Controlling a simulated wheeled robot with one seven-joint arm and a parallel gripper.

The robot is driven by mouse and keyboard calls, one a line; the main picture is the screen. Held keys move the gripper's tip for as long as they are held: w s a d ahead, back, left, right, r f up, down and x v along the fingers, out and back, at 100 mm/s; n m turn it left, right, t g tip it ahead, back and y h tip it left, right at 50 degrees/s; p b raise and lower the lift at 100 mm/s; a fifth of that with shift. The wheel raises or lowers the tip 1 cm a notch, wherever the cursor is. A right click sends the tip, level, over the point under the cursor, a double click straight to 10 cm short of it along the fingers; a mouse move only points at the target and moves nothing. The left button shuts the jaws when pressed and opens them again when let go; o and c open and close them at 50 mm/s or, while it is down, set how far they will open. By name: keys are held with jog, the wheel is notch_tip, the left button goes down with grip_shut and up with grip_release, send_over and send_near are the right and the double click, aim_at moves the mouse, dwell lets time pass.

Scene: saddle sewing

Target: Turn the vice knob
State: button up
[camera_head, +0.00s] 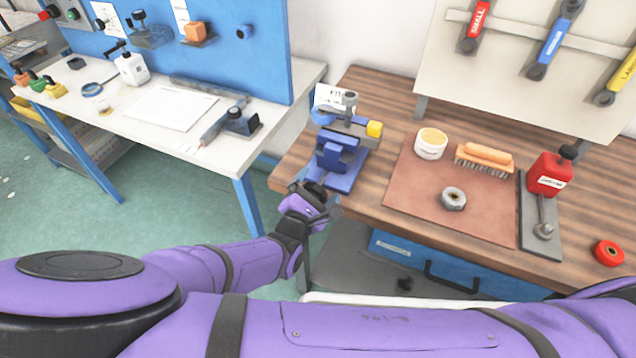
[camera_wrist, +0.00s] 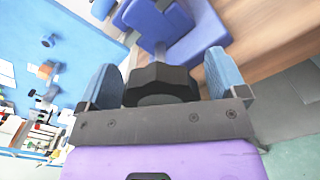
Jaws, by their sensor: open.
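The blue vice (camera_head: 340,158) stands at the left front corner of the wooden bench. In the wrist view its blue body (camera_wrist: 180,30) fills the top, with a grey shaft leading to a black lobed knob (camera_wrist: 162,80). My gripper (camera_wrist: 160,68) is open, with one blue finger on each side of the knob. A gap shows between the knob and each finger, wider on the right. In the head view my gripper (camera_head: 318,196) is at the bench's front edge, just below the vice; the knob is hard to tell from the dark gripper parts there.
A brown mat (camera_head: 415,190) to the vice's right holds a white tub (camera_head: 431,143), a brush (camera_head: 485,158) and a metal nut-like piece (camera_head: 453,198). A white table (camera_head: 150,125) with a blue frame is at left.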

jog(key=shift+c, duration=0.2)
jog(key=c, duration=0.9)
